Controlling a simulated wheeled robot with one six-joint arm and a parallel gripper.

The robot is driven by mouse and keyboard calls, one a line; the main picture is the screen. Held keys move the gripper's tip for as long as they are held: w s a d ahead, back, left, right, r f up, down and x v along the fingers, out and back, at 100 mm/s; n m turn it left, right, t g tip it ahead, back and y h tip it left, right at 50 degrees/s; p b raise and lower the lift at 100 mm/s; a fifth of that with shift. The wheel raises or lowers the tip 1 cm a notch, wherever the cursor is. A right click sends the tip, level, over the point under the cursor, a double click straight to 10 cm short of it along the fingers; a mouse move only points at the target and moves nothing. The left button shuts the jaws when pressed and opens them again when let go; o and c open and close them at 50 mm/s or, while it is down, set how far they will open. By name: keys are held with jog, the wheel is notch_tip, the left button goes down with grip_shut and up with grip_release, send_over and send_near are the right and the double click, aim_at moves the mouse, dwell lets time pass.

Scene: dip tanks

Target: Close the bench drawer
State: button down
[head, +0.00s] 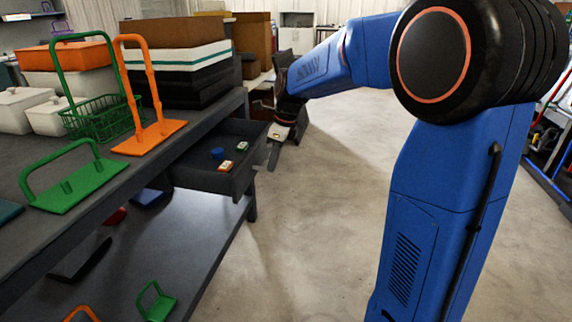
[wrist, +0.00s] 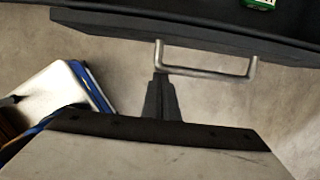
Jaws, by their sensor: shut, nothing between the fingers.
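The bench drawer (head: 210,178) is pulled out from under the bench top, with its inside showing. In the wrist view the drawer front (wrist: 180,33) crosses the top. Its metal bar handle (wrist: 210,71) stands out from it. The shut fingertips (wrist: 161,80) are at the handle's left end; I cannot tell whether they touch it.
The bench top (head: 25,235) carries green and orange handled racks, a green basket (head: 100,120), white containers and stacked boxes (head: 175,75). A lower shelf (head: 190,230) holds more racks. The concrete floor (head: 320,220) right of the bench is clear.

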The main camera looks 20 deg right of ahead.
send_over(214, 167)
jog(key=shift+s+d, duration=0.3)
jog(key=shift+s, duration=0.1)
jog(key=shift+w+a+r, duration=0.1)
jog(key=shift+w+a, duration=0.2)
jog(key=shift+a, duration=0.15)
